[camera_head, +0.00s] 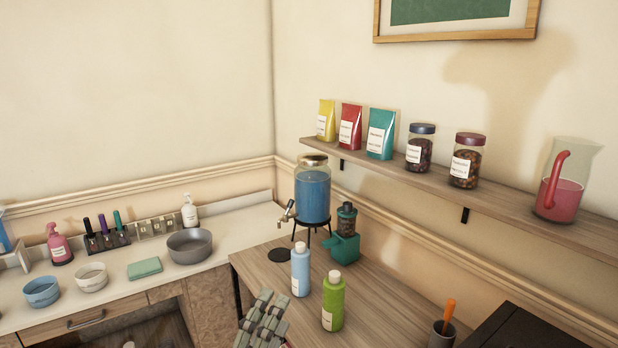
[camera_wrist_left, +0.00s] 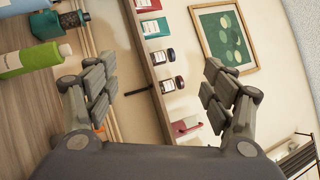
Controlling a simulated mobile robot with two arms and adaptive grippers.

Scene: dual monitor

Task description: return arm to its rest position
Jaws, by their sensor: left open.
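My left gripper (camera_head: 262,320) shows at the bottom of the head view, in front of the wooden table, with its grey padded fingers pointing up. In the left wrist view its two fingers (camera_wrist_left: 160,92) are spread wide apart with nothing between them. Past the fingers, the wrist view shows the wall, the shelf and a framed picture. The gripper is close to a light blue bottle (camera_head: 300,270) and a green bottle (camera_head: 333,300), and appears apart from both. My right gripper is in neither view.
The wooden table (camera_head: 385,305) also holds a blue drink dispenser (camera_head: 313,195), a teal grinder (camera_head: 345,245) and a cup (camera_head: 441,335) with an orange-handled tool. A wall shelf (camera_head: 400,172) carries bags, jars and a pitcher (camera_head: 563,190). A counter (camera_head: 110,285) with bowls stands left.

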